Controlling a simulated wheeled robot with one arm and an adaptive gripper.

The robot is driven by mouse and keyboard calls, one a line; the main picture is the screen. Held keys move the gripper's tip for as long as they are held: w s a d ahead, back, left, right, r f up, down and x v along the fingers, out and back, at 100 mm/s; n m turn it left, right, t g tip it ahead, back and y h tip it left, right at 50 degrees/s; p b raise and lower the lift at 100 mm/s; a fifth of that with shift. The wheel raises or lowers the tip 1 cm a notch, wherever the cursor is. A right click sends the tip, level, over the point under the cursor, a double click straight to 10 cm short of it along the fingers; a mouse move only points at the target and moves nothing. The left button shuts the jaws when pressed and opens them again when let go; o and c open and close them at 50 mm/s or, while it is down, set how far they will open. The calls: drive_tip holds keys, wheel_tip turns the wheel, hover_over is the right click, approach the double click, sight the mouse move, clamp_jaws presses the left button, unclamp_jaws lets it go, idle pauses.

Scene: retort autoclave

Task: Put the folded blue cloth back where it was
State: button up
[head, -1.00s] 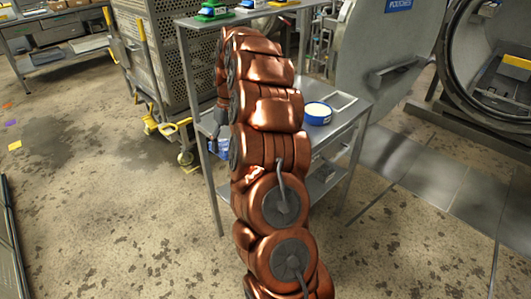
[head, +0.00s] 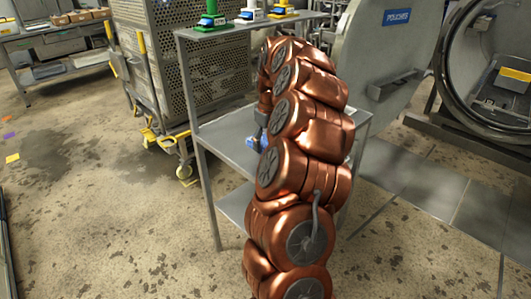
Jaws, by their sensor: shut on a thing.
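The folded blue cloth (head: 252,143) shows as a small blue patch at the left edge of my copper arm, over the middle shelf (head: 222,136) of a grey metal rack. My gripper (head: 260,134) is a dark shape just above it, partly hidden behind my arm. It is shut on the cloth. I cannot tell whether the cloth touches the shelf or hangs just above it.
A perforated cage trolley (head: 195,60) stands behind the rack. A round autoclave door (head: 388,50) is at the right. The left part of the middle shelf is bare.

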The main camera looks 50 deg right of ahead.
drive_tip(key=shift+f, duration=2.35)
drive_tip(key=o, duration=1)
drive_tip(key=shift+r, duration=0.15)
